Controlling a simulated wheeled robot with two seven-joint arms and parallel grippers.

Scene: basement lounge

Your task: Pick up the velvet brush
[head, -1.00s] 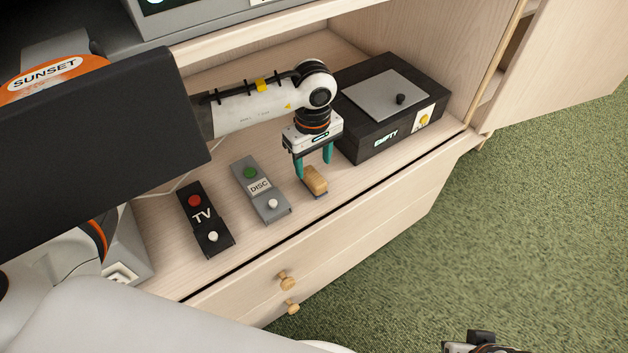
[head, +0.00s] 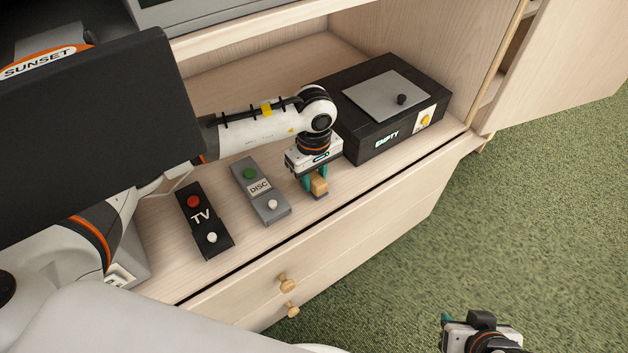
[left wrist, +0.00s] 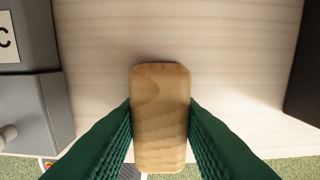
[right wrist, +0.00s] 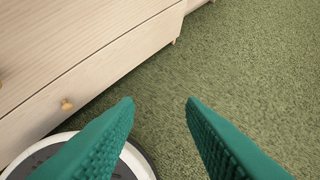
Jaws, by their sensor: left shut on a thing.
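The velvet brush (head: 319,187) has a wooden block back over a dark blue base. It rests on the shelf near its front edge, to the right of the grey DISC remote. My left gripper (head: 316,182) has come down over it, and its green fingers press on both sides of the wood. In the left wrist view the brush (left wrist: 160,115) stands between the two fingertips (left wrist: 160,118), touching both. My right gripper (right wrist: 160,103) is open and empty above the green carpet. In the head view it shows only partly at the bottom right.
The grey DISC remote (head: 261,190) and black TV remote (head: 205,222) lie left of the brush. A black box marked EMPTY (head: 365,144) stands behind it to the right. The drawer front (head: 350,238) with wooden knobs is below the shelf edge. The carpet (head: 520,210) at right is clear.

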